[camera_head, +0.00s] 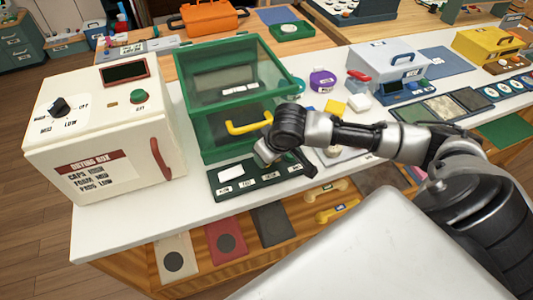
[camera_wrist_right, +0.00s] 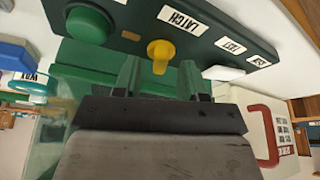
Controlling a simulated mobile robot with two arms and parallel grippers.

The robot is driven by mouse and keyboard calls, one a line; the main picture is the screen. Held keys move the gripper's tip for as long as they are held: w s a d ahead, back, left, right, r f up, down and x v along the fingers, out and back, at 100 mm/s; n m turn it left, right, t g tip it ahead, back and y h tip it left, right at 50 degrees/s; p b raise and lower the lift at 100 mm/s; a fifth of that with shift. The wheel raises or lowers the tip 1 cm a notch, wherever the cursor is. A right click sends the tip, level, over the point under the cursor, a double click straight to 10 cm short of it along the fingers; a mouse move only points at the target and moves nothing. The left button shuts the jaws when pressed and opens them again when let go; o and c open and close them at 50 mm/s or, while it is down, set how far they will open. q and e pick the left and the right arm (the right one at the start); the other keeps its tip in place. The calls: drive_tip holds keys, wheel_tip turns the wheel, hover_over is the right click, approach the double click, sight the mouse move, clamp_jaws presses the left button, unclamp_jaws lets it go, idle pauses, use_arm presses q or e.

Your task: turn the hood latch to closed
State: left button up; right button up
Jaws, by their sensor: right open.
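The green clear-walled hood (camera_head: 235,95) stands on the white counter, with a yellow handle (camera_head: 248,124) on its front. A dark green control panel (camera_head: 218,192) lies in front of it. In the head view my right arm hides the knob. My left gripper is not in view.
A white switch (camera_wrist_right: 222,73) and a green round knob (camera_wrist_right: 88,24) sit on the panel near the latch.

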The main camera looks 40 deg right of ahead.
drive_tip(key=shift+w+f, duration=0.25)
drive_tip(key=shift+f, duration=0.35)
clamp_jaws()
drive_tip(key=shift+a+r+p, duration=0.1)
drive_tip(key=shift+r+p, duration=0.05)
drive_tip(key=shift+p, duration=0.2)
drive_tip(key=m+p, duration=0.1)
drive_tip(key=p, duration=0.2)
drive_tip(key=m+h+p, duration=0.1)
drive_tip(key=m+p, duration=0.1)
drive_tip(key=p, duration=0.1)
drive_tip(key=shift+a+r+m, duration=0.1)
drive_tip(key=shift+r+m, duration=0.05)
drive_tip(key=shift+m, duration=0.15)
drive_tip(key=shift+f+m+h+p, duration=0.25)
drive_tip(key=shift+m+h+p, duration=0.15)
